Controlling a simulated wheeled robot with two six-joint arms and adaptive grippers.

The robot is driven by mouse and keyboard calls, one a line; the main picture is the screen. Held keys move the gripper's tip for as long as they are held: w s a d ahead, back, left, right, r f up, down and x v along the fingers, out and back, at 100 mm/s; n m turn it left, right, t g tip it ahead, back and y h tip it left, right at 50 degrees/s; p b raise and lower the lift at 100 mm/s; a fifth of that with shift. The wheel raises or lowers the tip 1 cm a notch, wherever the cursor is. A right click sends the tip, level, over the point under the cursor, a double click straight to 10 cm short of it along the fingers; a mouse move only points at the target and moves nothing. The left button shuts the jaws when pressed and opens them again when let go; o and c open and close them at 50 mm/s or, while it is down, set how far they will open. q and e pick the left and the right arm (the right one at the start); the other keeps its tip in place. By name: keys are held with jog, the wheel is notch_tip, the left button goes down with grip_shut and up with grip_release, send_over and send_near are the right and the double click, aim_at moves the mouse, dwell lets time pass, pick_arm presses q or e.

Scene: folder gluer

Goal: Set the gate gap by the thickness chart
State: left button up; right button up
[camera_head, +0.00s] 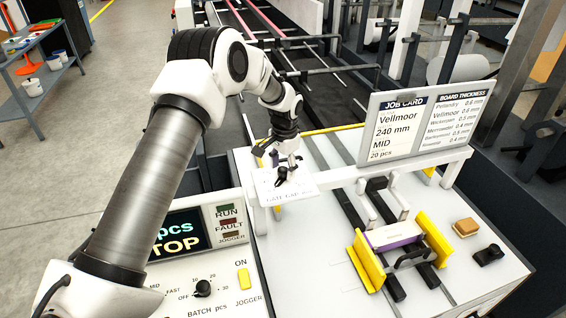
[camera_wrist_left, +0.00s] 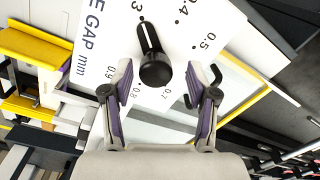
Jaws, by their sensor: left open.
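The gate gap dial plate (camera_head: 268,190) stands at the machine's near left corner, and it also shows in the left wrist view (camera_wrist_left: 112,50). Its black knob (camera_wrist_left: 157,72) has a white pointer line aimed at the mark ending in 3. Marks from 0.4 to 0.9 also show. My left gripper (camera_wrist_left: 157,80) is open, with its fingers on either side of the knob; contact cannot be told. In the head view the left gripper (camera_head: 284,168) is at the dial. The thickness chart (camera_head: 440,116) lists several boards; its figures are small. The job card (camera_head: 398,128) reads Vellmoor, 240 mm, MID, 20 pcs.
A control panel (camera_head: 200,265) with a STOP display and batch knob (camera_head: 203,288) is at the lower left. Yellow guides (camera_head: 368,262) flank a white and purple carton (camera_head: 394,236). A tan block (camera_head: 466,227) and a black knob (camera_head: 489,255) sit to the right.

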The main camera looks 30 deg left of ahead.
pick_arm(q)
jog(key=shift+w, duration=0.1)
jog(key=shift+s+d+r, duration=0.2)
jog(key=shift+s, duration=0.05)
jog(key=c, duration=0.4)
jog(key=shift+s+d+r, duration=0.1)
jog(key=c, duration=0.6)
grip_shut()
jog(key=shift+f+m, duration=0.2)
jog(key=shift+m, duration=0.1)
